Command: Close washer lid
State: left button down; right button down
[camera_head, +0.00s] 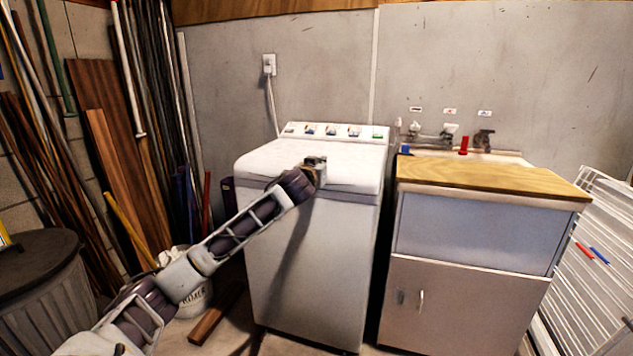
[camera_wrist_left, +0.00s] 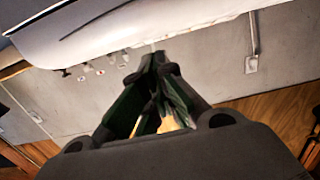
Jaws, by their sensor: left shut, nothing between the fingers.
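The white washer (camera_head: 308,255) stands against the back wall in the head view, with its control panel (camera_head: 335,131) along the rear. Its lid (camera_head: 285,155) lies down flat over the top and looks closed. My left gripper (camera_head: 316,165) is at the lid's front edge, shut and empty. I cannot tell whether it touches the lid. In the left wrist view the shut fingers (camera_wrist_left: 163,75) point toward the wall, with a white washer surface (camera_wrist_left: 130,28) across the top of the picture. My right gripper is not in view.
A sink cabinet (camera_head: 465,300) with a wooden top (camera_head: 490,177) stands right of the washer. Wood boards (camera_head: 110,125) and pipes lean at the left. A white bucket (camera_head: 190,300) and a lidded bin (camera_head: 45,300) stand on the left floor. White wire racks (camera_head: 585,290) lean at the right.

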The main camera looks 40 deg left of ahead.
pick_arm(q)
jog(key=s+d+f, duration=0.1)
jog(key=s+f, duration=0.2)
jog(key=s, duration=0.2)
jog(key=shift+d, duration=0.3)
dwell(0.4)
jog(key=shift+m, duration=0.3)
dwell(0.5)
